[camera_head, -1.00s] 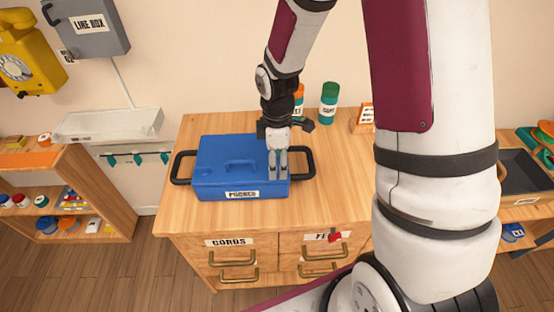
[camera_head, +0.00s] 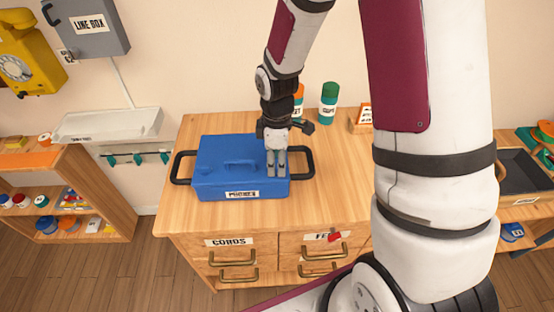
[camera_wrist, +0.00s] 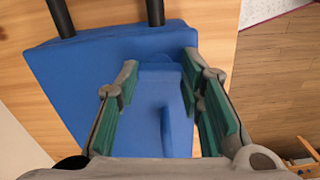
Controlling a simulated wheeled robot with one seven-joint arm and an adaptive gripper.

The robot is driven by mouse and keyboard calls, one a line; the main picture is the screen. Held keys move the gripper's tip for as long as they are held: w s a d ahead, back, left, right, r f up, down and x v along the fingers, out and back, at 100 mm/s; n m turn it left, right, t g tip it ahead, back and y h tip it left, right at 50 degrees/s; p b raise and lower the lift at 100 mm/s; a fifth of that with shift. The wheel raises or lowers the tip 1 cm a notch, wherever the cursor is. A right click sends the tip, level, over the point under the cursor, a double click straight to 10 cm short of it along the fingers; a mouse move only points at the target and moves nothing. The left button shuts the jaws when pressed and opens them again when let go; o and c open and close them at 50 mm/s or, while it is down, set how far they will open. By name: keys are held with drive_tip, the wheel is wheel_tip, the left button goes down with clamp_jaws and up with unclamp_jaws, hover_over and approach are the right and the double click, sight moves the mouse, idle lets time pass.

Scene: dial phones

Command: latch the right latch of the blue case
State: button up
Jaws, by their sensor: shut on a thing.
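The blue case (camera_head: 215,165) stands closed on the wooden cabinet, with a dark handle at each side and a white label on its front. My gripper (camera_head: 277,174) points down over the right part of the case, near its front edge. In the wrist view my gripper (camera_wrist: 160,95) has its green-padded fingers on either side of a small rounded blue piece of the case, which seems to be the right latch (camera_wrist: 160,73). The fingers are shut on that piece. In the head view the fingers hide the latch, so its exact position cannot be told.
The wooden cabinet top (camera_head: 335,190) is clear right of the case. A green-capped bottle (camera_head: 328,104), an orange-capped bottle (camera_head: 298,100) and a small sign (camera_head: 362,117) stand behind. A grey line box (camera_head: 88,25) and yellow phone (camera_head: 28,50) hang at the left.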

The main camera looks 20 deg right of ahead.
drive_tip(key=m, duration=0.8)
drive_tip(key=shift+m+p, duration=0.3)
drive_tip(key=shift+p, duration=0.05)
drive_tip(key=m, duration=0.4)
drive_tip(key=shift+m, duration=0.3)
drive_tip(key=shift+m+p, duration=0.5)
drive_tip(key=shift+m, duration=1.4)
drive_tip(key=o, duration=1.2)
drive_tip(key=shift+c, duration=0.2)
drive_tip(key=shift+r, duration=0.15)
